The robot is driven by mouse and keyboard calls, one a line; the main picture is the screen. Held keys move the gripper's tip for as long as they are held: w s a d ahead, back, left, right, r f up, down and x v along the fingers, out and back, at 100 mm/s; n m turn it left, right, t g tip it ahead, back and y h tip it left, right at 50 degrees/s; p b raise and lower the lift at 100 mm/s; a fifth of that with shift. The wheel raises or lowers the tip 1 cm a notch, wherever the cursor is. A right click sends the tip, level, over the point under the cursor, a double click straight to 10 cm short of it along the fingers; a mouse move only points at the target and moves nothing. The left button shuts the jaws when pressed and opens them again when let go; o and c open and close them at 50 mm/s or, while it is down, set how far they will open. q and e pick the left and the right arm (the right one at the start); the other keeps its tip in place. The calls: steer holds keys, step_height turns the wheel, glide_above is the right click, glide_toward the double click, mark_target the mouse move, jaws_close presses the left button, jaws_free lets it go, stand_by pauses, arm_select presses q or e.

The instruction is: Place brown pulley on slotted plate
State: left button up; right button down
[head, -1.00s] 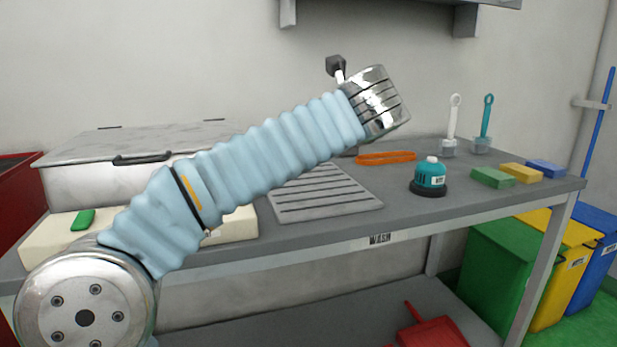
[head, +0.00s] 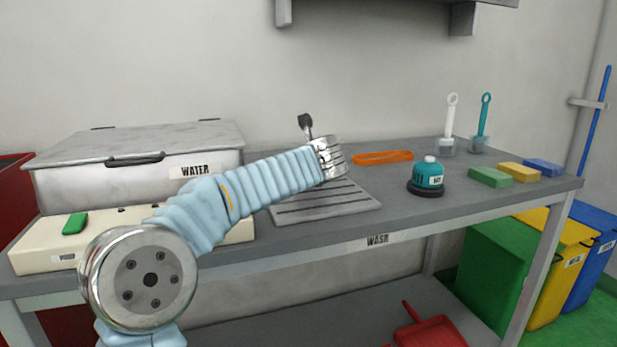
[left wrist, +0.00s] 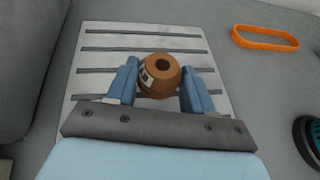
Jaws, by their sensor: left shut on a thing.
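The brown pulley (left wrist: 161,76) is a round piece with a dark centre hole and a pale label, seen in the left wrist view. My left gripper (left wrist: 160,82) is shut on it, one blue finger on each side. The slotted plate (left wrist: 100,48) lies below and behind the pulley in that view; I cannot tell how large the gap is. In the head view the plate (head: 330,205) lies on the bench, partly covered by my left arm. The pulley and fingertips are hidden there behind the wrist. My right gripper is not in view.
On the bench (head: 400,215), an orange loop (head: 384,157) and a teal-and-black device (head: 428,178) lie right of the plate. A lidded WATER box (head: 90,185) and a cream panel (head: 40,255) stand left. Coloured blocks (head: 490,177) lie at the right end.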

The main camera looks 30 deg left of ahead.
arm_select(q)
steer(key=shift+f, duration=0.9)
steer(key=shift+s+d, duration=0.1)
steer(key=shift+f, duration=0.2)
steer(key=o, duration=1)
steer(key=shift+o, duration=0.2)
steer(key=shift+r, duration=0.1)
steer(key=shift+r, duration=0.2)
steer(key=b+v, duration=0.1)
steer(key=v, duration=1.1)
steer(key=shift+f, duration=0.15)
